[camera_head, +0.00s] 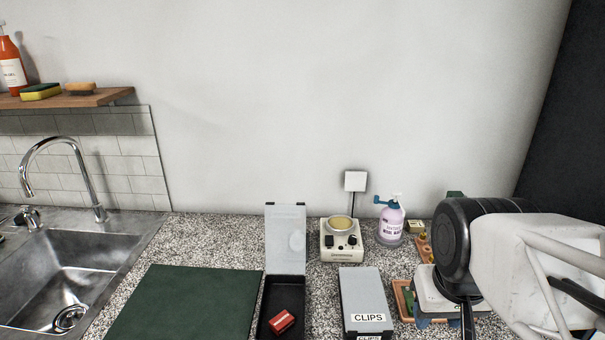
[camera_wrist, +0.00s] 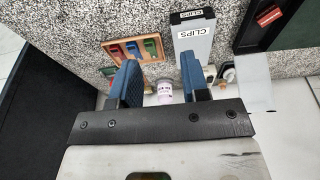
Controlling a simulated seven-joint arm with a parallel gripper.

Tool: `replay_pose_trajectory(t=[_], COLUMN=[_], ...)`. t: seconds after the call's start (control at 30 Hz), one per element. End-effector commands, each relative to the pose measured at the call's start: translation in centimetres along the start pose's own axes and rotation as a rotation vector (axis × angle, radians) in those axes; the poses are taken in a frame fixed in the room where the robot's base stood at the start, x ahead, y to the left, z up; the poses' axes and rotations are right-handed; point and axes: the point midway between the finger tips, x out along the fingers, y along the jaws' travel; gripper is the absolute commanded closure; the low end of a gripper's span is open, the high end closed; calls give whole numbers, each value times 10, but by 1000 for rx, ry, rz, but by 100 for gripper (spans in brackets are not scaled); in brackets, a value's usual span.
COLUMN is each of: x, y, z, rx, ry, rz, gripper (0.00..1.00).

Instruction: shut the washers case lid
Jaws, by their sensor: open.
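An open case (camera_head: 265,318) with a dark tray stands left of the case marked CLIPS, its grey lid (camera_head: 286,238) raised upright at the back. I see no label on it, so I cannot confirm it is the washers case. A red block (camera_head: 283,321) lies inside. In the wrist view the open case (camera_wrist: 292,28) is at the upper right, with its lid (camera_wrist: 252,82) beside it. My gripper (camera_wrist: 159,78) is open and empty, its blue fingers wide apart. In the head view my gripper (camera_head: 438,321) is at the right, partly hidden by my arm, apart from the open case.
The shut CLIPS case (camera_head: 362,292) stands between my gripper and the open case. A wooden tray (camera_wrist: 108,54) with coloured pieces lies near my gripper. A green mat (camera_head: 186,302) lies left.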

Motion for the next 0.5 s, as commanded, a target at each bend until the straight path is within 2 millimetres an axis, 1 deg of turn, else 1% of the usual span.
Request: replay_pose_trajectory(t=[0.17,0.27,0.5], x=[-5,-9,-16], y=[-7,-13,-34], z=[-22,-39,-89], rx=[-79,-147,-343], ry=[-26,-50,-112], rz=[-9,-18,-51], gripper=[58,58,58])
